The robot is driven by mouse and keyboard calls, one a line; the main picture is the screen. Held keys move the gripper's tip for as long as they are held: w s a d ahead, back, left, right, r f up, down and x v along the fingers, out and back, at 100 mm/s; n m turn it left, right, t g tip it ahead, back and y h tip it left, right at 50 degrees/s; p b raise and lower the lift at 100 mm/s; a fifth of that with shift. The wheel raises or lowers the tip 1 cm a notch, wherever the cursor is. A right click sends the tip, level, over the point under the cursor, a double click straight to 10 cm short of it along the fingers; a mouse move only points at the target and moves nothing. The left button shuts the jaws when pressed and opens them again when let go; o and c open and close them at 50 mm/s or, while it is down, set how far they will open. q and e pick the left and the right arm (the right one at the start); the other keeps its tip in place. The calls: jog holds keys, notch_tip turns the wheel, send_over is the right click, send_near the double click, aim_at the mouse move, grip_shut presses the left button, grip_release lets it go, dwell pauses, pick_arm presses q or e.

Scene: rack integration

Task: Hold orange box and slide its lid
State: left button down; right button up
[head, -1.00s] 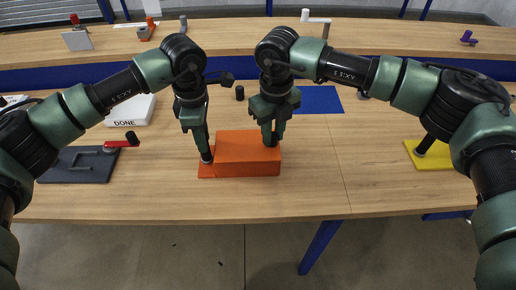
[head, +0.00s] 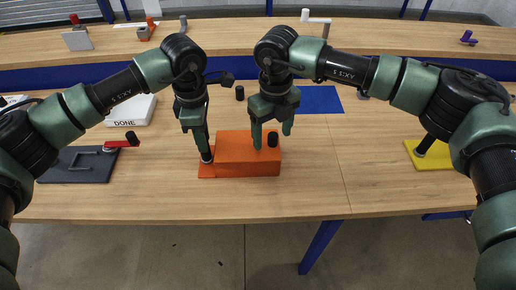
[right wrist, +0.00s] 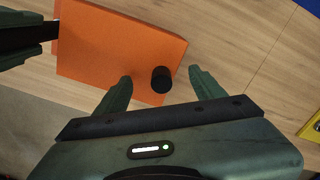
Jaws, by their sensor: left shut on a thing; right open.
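The orange box (head: 247,160) sits on the wooden table in the middle of the head view, with a flat orange part at its left end. A black knob (head: 272,139) stands on its lid near the right end. My left gripper (head: 206,155) is shut on a dark post at the box's left end. My right gripper (head: 272,142) is open above the lid. In the right wrist view the black knob (right wrist: 162,79) stands between the spread fingers (right wrist: 160,88), nearer the right one in the head view's left-right sense unclear. The orange lid (right wrist: 110,50) shows there too.
A dark plate (head: 78,168) with a red-handled part (head: 122,143) and a white tray marked DONE (head: 130,112) are at the left. A blue mat (head: 318,100) lies behind my right gripper. A yellow plate (head: 428,158) is at the right. The table right of the box is clear.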

pick_arm(q)
jog(key=shift+f, duration=0.1)
pick_arm(e)
jog(key=shift+r, duration=3.45)
pick_arm(q)
jog(key=c, duration=1.1)
grip_release()
pick_arm(e)
notch_tip(320, 180, up, 12)
pick_arm(q)
notch_tip(320, 180, up, 12)
